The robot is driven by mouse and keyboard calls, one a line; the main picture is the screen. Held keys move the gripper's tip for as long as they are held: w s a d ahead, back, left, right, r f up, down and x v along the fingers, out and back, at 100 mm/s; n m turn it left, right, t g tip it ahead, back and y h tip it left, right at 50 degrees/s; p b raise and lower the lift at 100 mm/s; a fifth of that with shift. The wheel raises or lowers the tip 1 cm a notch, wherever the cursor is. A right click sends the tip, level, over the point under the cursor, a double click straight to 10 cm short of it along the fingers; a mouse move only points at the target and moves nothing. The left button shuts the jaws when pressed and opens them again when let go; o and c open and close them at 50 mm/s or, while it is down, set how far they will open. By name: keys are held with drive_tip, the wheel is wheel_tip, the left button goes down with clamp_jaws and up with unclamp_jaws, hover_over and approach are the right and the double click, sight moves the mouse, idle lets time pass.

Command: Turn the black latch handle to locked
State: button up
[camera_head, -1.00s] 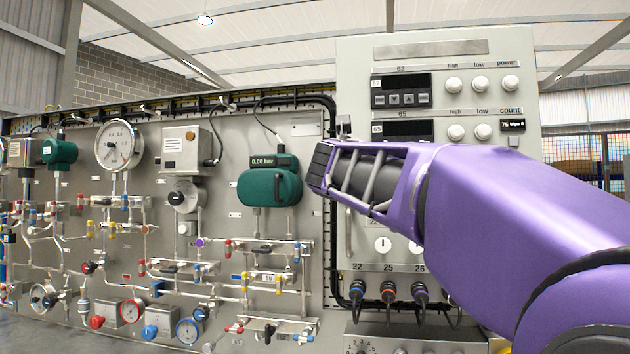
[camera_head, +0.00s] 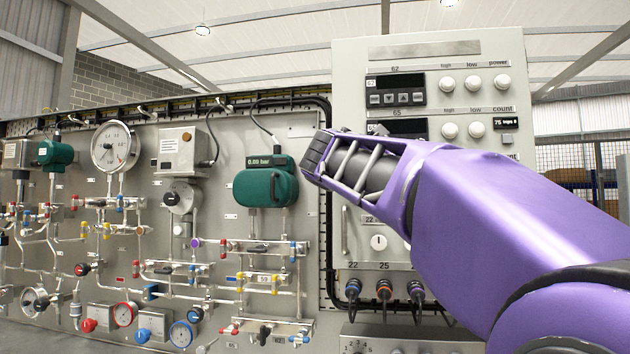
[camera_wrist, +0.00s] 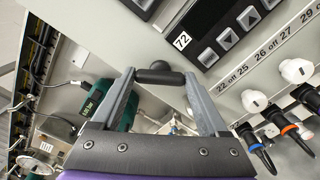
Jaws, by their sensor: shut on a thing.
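The black latch handle (camera_wrist: 160,75) is a short dark bar with a rounded knob. In the wrist view it lies crosswise between the two grey fingertips of my gripper (camera_wrist: 159,79). My gripper is shut on it, with a finger at each end of the bar. In the head view my gripper (camera_head: 316,160) is at the left edge of the grey cabinet (camera_head: 433,48). It hides the handle there, and the handle's mount is not clear in either view.
A green gauge (camera_head: 266,187) hangs on the pipe panel just left of my gripper. White knobs (camera_wrist: 297,70) and cables with coloured rings (camera_wrist: 289,130) sit on the cabinet below the displays. Dense valves and pipes fill the panel at left.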

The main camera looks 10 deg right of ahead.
drive_tip(key=m, duration=0.6)
drive_tip(key=shift+m, duration=0.3)
idle(0.4)
drive_tip(key=o, duration=1.2)
drive_tip(key=shift+o, duration=0.2)
drive_tip(key=shift+s, duration=0.1)
